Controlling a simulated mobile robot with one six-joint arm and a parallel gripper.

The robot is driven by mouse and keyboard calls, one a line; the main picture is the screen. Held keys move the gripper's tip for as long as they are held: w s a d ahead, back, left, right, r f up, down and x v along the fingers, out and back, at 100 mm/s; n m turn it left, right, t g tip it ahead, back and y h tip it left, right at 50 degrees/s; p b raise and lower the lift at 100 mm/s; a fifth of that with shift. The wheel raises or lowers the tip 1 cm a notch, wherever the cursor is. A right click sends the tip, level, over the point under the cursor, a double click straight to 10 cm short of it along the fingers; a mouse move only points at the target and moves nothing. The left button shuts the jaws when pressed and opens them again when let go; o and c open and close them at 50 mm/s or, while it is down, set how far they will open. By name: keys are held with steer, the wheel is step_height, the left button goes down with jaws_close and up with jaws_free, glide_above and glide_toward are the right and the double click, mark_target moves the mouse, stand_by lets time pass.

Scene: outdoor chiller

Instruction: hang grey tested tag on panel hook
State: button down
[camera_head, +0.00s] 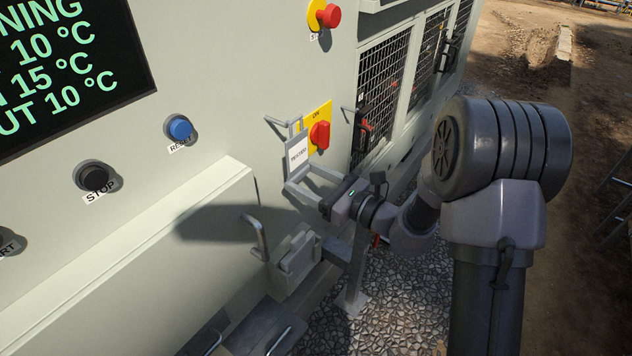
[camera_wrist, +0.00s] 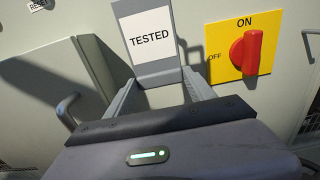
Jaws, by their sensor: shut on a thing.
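The grey tag (camera_head: 297,152) has a white label reading "TESTED". It stands roughly upright close to the panel face, left of the red rotary switch, and also shows in the wrist view (camera_wrist: 150,65). My gripper (camera_head: 297,175) is shut on the lower part of the tag; its two fingers show in the wrist view (camera_wrist: 160,82). A thin grey angled piece (camera_head: 276,123) shows at the tag's top in the head view. I cannot tell whether it is the panel hook or part of the tag, or whether they touch. The tag's top is cut off in the wrist view.
The red switch (camera_head: 320,136) on its yellow plate is close on the right. A bent grey handle (camera_head: 258,238) sticks out below left, by a ledge. The blue reset button (camera_head: 180,128) is farther left. Mesh doors (camera_head: 382,75) lie beyond; gravel (camera_head: 400,305) lies below.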

steer(key=shift+w+a, duration=0.1)
stand_by(0.5)
steer(key=shift+w+a, duration=0.1)
steer(key=shift+a, duration=0.1)
steer(key=shift+p+x, duration=0.35)
steer(key=shift+x, duration=1.8)
steer(key=shift+f, duration=0.15)
steer(key=shift+f+b, duration=0.55)
steer(key=shift+b, duration=0.05)
steer(key=shift+c, duration=1.3)
jaws_free()
